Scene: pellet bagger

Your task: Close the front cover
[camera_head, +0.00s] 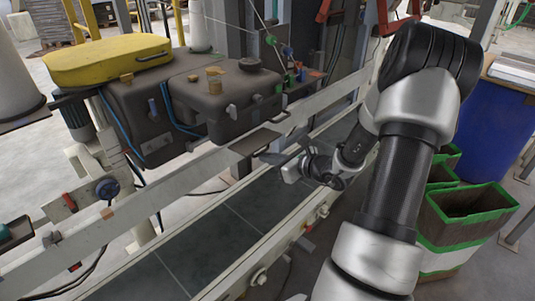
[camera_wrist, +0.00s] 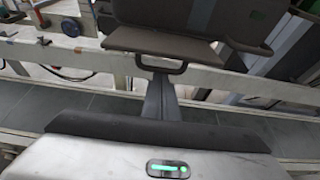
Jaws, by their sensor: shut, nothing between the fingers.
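The front cover (camera_head: 254,142) is a flat dark brown flap that sticks out from the lower front of the dark machine housing (camera_head: 225,98), so it stands open. My gripper (camera_head: 268,157) is shut and empty, just below and to the right of the cover. In the wrist view my gripper (camera_wrist: 160,82) points at the handle from the near side. I cannot tell whether the fingertips touch it.
A pale rail (camera_head: 190,165) runs along the conveyor (camera_head: 200,245) in front of the housing. A yellow lid (camera_head: 107,60) lies on the machine at the left. Green-rimmed bins (camera_head: 470,205) and a blue drum (camera_head: 490,125) stand at the right.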

